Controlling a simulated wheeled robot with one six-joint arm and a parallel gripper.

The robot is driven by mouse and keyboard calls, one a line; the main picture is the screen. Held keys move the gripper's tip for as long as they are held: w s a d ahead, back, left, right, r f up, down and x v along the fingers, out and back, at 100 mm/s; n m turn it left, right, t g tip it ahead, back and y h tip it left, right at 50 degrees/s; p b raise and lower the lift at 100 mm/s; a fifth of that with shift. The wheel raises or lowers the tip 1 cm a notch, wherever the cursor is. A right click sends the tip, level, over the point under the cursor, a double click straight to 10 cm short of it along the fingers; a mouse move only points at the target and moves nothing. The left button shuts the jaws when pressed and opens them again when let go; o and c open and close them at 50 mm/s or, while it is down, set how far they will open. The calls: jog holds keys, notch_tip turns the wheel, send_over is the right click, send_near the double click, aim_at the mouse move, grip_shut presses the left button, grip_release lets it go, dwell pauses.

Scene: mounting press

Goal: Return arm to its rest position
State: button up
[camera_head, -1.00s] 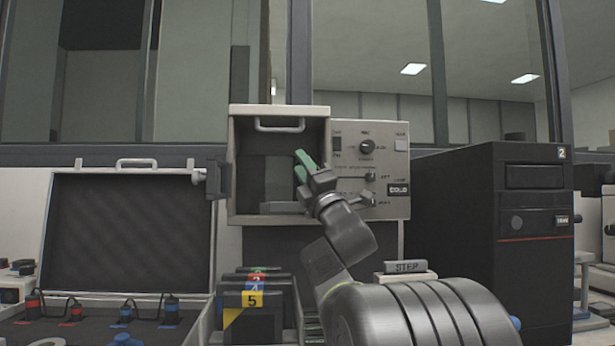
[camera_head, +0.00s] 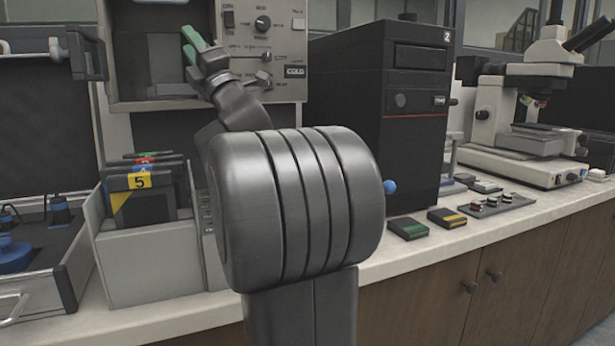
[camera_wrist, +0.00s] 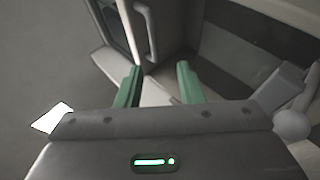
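My gripper (camera_head: 192,43) has green fingers and is at the open front of the grey press cabinet (camera_head: 290,40). In the wrist view the two green fingers of my gripper (camera_wrist: 160,87) stand apart with nothing between them. The wrist view also shows the cabinet's pale edge and a handle (camera_wrist: 148,32) just beyond the fingertips. My arm reaches up and away from the middle of the head view, and its thick grey link hides part of the bench.
A rack with numbered cartridges (camera_head: 148,195) stands below the cabinet. An open case (camera_head: 40,262) is at the left. A black tower (camera_head: 395,165) stands right of the arm, then a microscope (camera_head: 535,110). Green and yellow cartridges (camera_head: 447,218) lie near the bench's front edge.

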jog(key=p+x, duration=0.1)
jog(key=x, duration=1.1)
jog(key=shift+a+r, duration=0.15)
jog(key=shift+r, duration=0.15)
